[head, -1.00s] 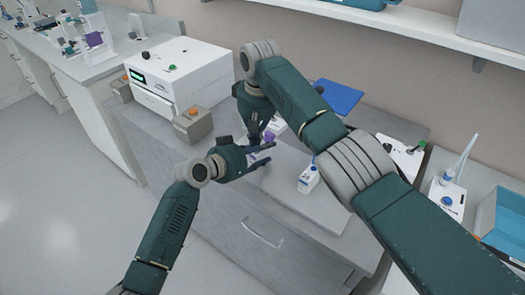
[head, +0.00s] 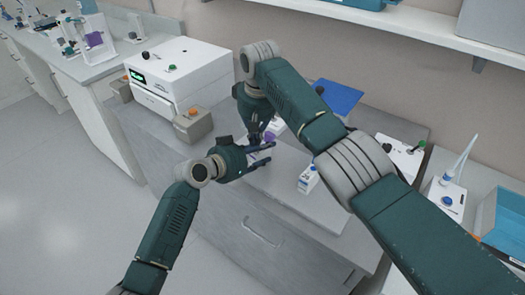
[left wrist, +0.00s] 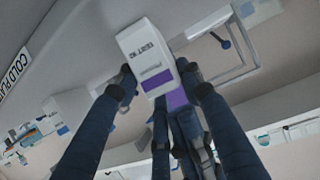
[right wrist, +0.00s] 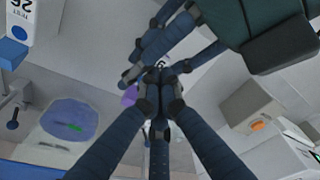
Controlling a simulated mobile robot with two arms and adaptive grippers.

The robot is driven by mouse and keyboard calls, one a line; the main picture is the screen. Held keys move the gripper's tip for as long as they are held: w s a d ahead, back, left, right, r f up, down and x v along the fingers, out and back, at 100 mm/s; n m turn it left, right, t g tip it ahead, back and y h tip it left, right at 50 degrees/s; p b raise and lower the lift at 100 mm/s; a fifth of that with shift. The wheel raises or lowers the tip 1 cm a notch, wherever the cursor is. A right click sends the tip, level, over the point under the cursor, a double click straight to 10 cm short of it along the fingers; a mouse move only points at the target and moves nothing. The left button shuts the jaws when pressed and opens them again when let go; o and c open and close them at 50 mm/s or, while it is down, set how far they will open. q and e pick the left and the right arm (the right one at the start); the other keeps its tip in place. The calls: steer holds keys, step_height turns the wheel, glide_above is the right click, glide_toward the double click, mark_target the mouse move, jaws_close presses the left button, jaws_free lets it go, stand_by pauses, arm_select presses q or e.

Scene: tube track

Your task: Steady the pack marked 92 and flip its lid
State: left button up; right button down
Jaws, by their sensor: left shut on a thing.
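A white pack with a purple band (left wrist: 158,80) is between the fingers of my left gripper (left wrist: 160,85), which is shut on it. In the head view, the left gripper (head: 270,154) holds this pack (head: 262,154) over the worktop, partly hidden by fingers. My right gripper (head: 256,138) is directly above and behind it; in the right wrist view its fingertips (right wrist: 161,88) are together, with purple (right wrist: 131,95) just beyond. A second white pack, with blue marks (head: 308,180), stands upright to the right; its digits (right wrist: 20,5) are cut off.
A white instrument (head: 180,75) and grey boxes with orange knobs (head: 193,124) stand to the left. The grey worktop (head: 310,212) is clear in front of the blue-marked pack.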

steer(key=shift+r, duration=2.3)
step_height(320, 180, up, 7)
arm_select(q)
steer(key=o, duration=1.3)
steer(key=v, duration=1.2)
